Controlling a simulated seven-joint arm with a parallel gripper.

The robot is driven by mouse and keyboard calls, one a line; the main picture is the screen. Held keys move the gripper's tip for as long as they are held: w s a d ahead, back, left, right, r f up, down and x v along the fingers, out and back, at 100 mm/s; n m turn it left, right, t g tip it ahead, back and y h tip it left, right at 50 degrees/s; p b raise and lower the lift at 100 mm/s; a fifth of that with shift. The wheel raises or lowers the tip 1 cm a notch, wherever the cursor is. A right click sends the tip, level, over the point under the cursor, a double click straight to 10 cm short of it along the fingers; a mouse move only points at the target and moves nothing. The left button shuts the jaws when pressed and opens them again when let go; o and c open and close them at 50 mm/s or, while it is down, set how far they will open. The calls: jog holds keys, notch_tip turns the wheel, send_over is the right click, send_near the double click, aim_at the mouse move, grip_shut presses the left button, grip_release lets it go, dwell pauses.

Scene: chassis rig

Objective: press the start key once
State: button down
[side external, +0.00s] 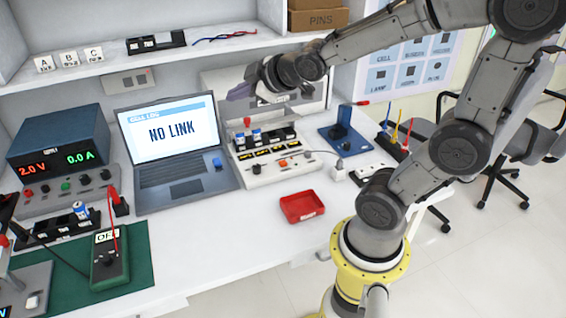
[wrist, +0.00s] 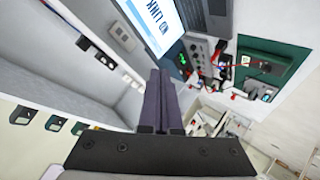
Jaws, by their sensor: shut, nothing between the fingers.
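The white chassis rig (side external: 262,176) stands on the bench right of the laptop in the side external view. Its front panel carries a small red-orange button (side external: 283,163) and other small controls. I cannot read which control is the start key. My gripper (side external: 238,92) is above and behind the rig, near the back wall, with its fingers pointing left. It is apart from the panel. In the wrist view the fingers (wrist: 160,100) are together and empty, and the rig's controls are not clearly visible there.
A laptop (side external: 178,131) reading "NO LINK" stands left of the rig. A power supply (side external: 60,145) and multimeter (side external: 108,262) are further left. A red tray (side external: 302,206) lies in front, and a blue fixture (side external: 341,140) stands to the right. The shelf (side external: 180,50) is near my gripper.

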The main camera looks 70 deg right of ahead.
jog(key=w+d+f+h, duration=0.1)
jog(key=w+d+f, duration=0.2)
jog(key=d+f, duration=0.3)
jog(key=m+g+h, duration=0.1)
jog(key=m+g, duration=0.2)
jog(key=g, duration=0.1)
send_over(286, 164)
notch_tip(286, 164, down, 14)
jog(key=shift+f, duration=0.1)
jog(key=shift+f, duration=4.4)
jog(key=shift+f, duration=0.15)
jog(key=shift+f, duration=0.25)
